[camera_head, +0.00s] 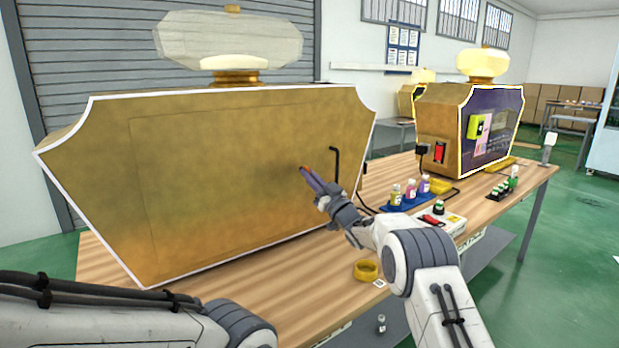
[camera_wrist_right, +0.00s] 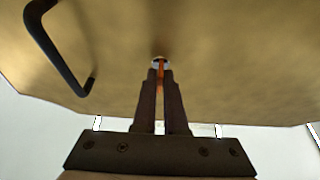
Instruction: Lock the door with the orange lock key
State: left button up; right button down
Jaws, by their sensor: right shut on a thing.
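The gold door (camera_head: 240,175) of the large perfume-bottle-shaped machine fills the left of the head view. It lies flush with its white-edged frame. My right gripper (camera_head: 308,172) is at the door's right side, its fingers pointing at the panel. In the right wrist view the right gripper (camera_wrist_right: 160,75) is shut on the orange lock key (camera_wrist_right: 160,78). The key's tip is at a round metal lock (camera_wrist_right: 159,60) in the gold face; how deep it sits I cannot tell. A black door handle (camera_head: 335,165) is just right of the key. My left gripper is out of the head view.
On the wooden table (camera_head: 300,260) are a blue tray (camera_head: 405,205) with several small bottles, a yellow ring (camera_head: 366,270) and a white box (camera_head: 445,222). A second bottle-shaped machine (camera_head: 470,130) stands behind at the right.

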jog(key=c, duration=1)
grip_release()
jog(key=shift+a, duration=0.1)
jog(key=v, duration=1)
jog(key=shift+s, duration=0.2)
